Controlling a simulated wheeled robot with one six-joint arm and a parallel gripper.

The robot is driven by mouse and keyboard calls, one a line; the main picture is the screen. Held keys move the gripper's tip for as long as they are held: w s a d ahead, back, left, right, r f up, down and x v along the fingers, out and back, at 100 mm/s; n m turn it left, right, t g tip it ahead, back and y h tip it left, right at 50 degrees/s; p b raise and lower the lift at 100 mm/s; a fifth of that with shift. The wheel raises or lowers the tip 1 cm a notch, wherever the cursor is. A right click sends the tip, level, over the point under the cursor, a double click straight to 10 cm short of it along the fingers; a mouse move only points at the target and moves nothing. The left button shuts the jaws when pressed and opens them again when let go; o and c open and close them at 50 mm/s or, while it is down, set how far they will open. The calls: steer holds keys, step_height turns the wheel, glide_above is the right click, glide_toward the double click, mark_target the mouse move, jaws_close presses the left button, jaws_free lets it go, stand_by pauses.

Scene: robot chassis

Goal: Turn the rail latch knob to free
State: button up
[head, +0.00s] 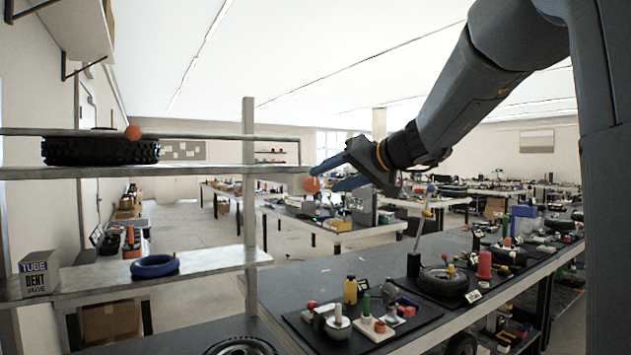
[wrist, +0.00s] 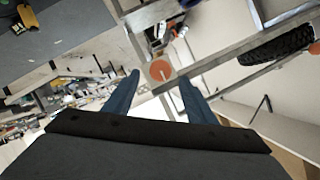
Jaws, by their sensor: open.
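The rail latch knob is an orange round knob (head: 311,185) at the right end of a grey shelf rail (head: 215,172). In the wrist view the knob (wrist: 160,70) shows its face with a pale line across it, slanted from upright. My gripper (head: 322,177) has two blue fingers, spread open, with their tips close to the knob. In the wrist view my gripper (wrist: 159,78) has one fingertip on each side of the knob, with gaps visible. I cannot tell whether the tips reach around it in depth. Nothing is held.
A second orange ball (head: 133,132) is on the upper rail by a black tyre (head: 100,149). A blue ring (head: 155,266) and a tube box (head: 38,274) sit on the lower shelf. A grey post (head: 249,190) stands left of the knob. A cluttered bench (head: 400,270) lies below my arm.

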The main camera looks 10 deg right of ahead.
mark_target(316, 184)
steer(key=p+x, duration=0.2)
steer(key=x, duration=0.3)
steer(key=shift+w+a+f, duration=0.2)
steer(key=shift+w+a, duration=0.05)
steer(key=shift+w, duration=0.05)
steer(key=c, duration=1)
